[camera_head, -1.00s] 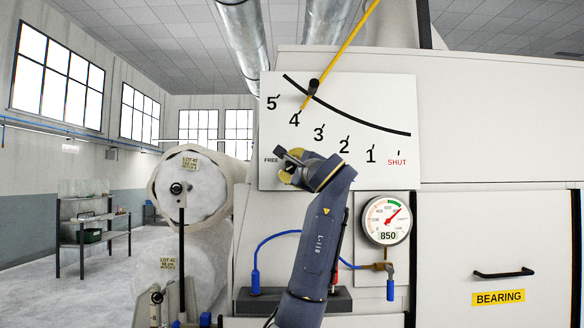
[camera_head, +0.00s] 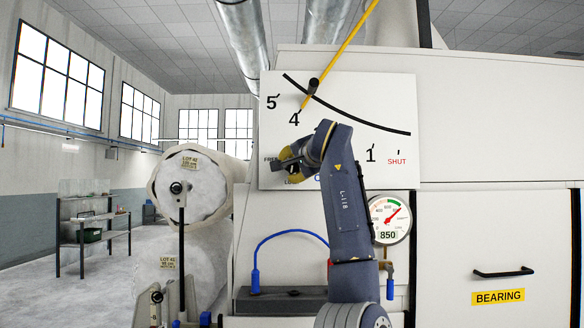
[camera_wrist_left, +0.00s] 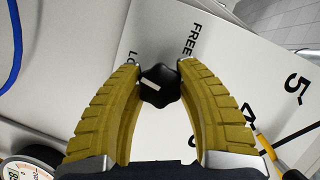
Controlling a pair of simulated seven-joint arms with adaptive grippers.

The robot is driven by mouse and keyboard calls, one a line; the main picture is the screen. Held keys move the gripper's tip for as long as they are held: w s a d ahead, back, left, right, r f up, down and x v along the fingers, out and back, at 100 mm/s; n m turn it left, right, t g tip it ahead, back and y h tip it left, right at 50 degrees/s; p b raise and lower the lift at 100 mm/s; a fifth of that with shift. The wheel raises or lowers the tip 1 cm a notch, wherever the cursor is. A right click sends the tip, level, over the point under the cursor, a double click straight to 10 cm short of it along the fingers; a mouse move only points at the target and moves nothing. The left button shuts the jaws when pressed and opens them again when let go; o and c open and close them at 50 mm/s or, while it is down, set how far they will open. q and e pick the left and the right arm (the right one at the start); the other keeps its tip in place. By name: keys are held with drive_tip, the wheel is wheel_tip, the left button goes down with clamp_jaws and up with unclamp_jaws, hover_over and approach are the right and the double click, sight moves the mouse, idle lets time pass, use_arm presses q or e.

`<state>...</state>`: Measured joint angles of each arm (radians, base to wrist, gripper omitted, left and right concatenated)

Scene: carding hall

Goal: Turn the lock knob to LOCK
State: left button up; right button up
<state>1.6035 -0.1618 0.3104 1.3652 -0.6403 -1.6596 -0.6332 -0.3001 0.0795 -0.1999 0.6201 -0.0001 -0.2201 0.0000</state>
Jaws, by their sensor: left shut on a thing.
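The lock knob (camera_wrist_left: 162,90) is black and lobed, with a short white mark on its left part in the left wrist view. My left gripper (camera_head: 290,168) is shut on it, one yellow finger on each side. In the wrist view the FREE label (camera_wrist_left: 193,40) is above and right of the knob. A label starting "LO" (camera_wrist_left: 130,56) is above and left, partly covered by a finger. The mark lies nearer the "LO" side but does not clearly point at the word. In the head view my gripper mostly hides the knob. My right gripper is not in view.
The knob is on a white scale panel (camera_head: 370,100) numbered 5 to 1 and SHUT. A round gauge (camera_head: 388,214) reading 850 and a blue hose (camera_head: 268,245) are below.

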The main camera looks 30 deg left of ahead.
use_arm(q)
drive_tip(key=shift+a+f+n+h, duration=0.1)
drive_tip(key=shift+n+h, duration=0.3)
drive_tip(key=shift+n, duration=0.2)
drive_tip(key=shift+f, duration=0.1)
drive_tip(key=o, duration=1.2)
drive_tip(key=shift+s+d+r, duration=0.15)
drive_tip(key=shift+d+r, duration=0.05)
drive_tip(key=shift+d, duration=0.05)
drive_tip(key=v, duration=1.1)
drive_tip(key=shift+s+d+r, duration=0.15)
drive_tip(key=shift+s+d, duration=0.05)
